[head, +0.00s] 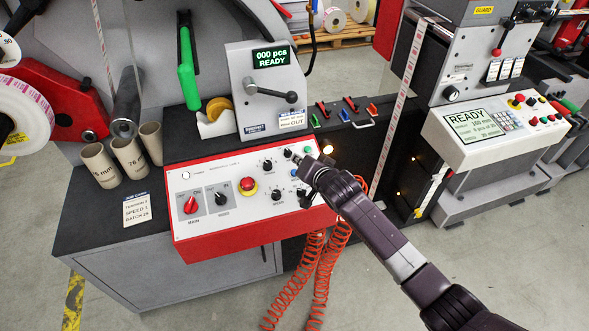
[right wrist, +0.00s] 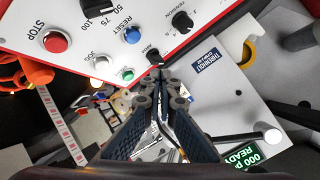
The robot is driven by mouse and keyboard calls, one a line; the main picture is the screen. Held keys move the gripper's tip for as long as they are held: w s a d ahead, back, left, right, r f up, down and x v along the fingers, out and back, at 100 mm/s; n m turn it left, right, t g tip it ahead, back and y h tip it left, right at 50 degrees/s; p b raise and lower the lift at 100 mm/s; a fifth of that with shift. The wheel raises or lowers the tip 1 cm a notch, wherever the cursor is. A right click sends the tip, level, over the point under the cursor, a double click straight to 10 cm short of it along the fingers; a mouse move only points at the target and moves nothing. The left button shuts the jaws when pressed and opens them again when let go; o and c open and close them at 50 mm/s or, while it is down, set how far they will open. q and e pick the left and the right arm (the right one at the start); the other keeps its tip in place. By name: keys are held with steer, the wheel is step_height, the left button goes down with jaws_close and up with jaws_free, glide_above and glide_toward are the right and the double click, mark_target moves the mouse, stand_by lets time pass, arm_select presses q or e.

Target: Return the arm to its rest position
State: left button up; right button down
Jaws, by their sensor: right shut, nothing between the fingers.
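My right arm reaches in from the lower right of the head view. Its gripper (head: 300,160) is over the upper right part of the red-edged control panel (head: 212,232). In the right wrist view the gripper (right wrist: 160,75) is shut with nothing between the fingers. Its tips are close to a small black knob (right wrist: 152,57) on the panel; I cannot tell whether they touch. The blue reset button (right wrist: 132,35) and red stop button (right wrist: 57,40) are nearby. My left gripper is not in view.
A grey box with a lever (head: 270,92) and a display reading "000 pcs READY" stands behind the panel. Cardboard cores (head: 130,158) stand at left. Coiled red hoses (head: 318,262) hang below the arm. A second machine (head: 488,125) is at right. Open floor lies in front.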

stand_by(0.6)
